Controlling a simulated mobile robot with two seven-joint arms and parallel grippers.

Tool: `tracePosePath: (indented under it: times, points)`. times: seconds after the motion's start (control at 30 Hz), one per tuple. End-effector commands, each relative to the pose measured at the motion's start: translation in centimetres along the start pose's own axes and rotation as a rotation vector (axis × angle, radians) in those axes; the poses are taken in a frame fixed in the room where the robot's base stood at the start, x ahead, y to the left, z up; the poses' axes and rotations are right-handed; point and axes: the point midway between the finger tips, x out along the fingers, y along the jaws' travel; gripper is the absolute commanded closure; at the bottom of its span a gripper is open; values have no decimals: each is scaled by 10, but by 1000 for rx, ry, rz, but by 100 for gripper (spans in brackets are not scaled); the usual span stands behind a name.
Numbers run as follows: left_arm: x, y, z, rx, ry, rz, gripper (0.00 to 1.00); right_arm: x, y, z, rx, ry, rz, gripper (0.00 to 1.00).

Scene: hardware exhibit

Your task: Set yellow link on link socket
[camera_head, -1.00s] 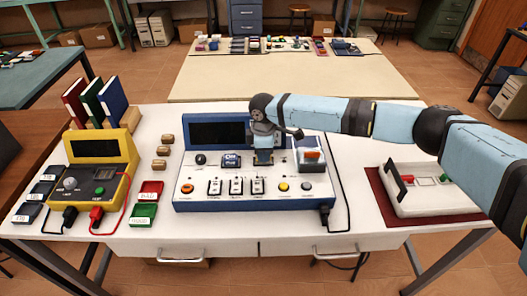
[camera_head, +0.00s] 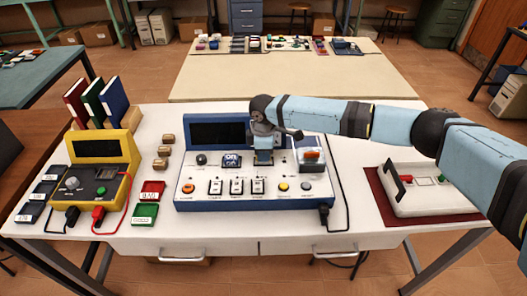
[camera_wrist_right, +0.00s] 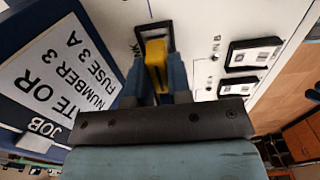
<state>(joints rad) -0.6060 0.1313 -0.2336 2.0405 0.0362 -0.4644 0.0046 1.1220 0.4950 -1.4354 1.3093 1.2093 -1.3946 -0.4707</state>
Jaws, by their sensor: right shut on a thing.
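The yellow link (camera_wrist_right: 156,62) is between the blue fingers of my right gripper (camera_wrist_right: 158,84) in the wrist view. Its far end overlaps a dark-framed square socket (camera_wrist_right: 143,33) on the white panel. I cannot tell whether it is seated in the socket or just above it. In the head view my right gripper (camera_head: 263,158) points down over the middle of the blue and white console (camera_head: 215,200). There the link and socket are hidden by the gripper. My left gripper is not in view.
The console has a dark screen (camera_head: 216,133), several switches and buttons, and an orange-topped part (camera_head: 312,156) just right of my gripper. A yellow tester (camera_head: 105,160) stands left. A white box (camera_head: 430,190) on a red mat stands right. The table between console and mat is mostly clear.

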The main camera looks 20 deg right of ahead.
Motion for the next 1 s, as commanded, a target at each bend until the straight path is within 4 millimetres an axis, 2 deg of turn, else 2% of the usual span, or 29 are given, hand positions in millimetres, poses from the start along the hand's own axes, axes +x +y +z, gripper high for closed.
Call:
tracePosePath:
  times: [0.87, 0.9, 0.93, 1.0]
  points:
    - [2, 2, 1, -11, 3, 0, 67, 13, 1, 0, 0, 0, 1, 100]
    - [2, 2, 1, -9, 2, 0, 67, 12, 1, 0, 0, 0, 1, 77]
    - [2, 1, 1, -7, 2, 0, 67, 12, 1, 0, 0, 0, 1, 71]
    - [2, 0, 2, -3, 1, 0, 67, 12, 1, 0, 0, 0, 1, 71]
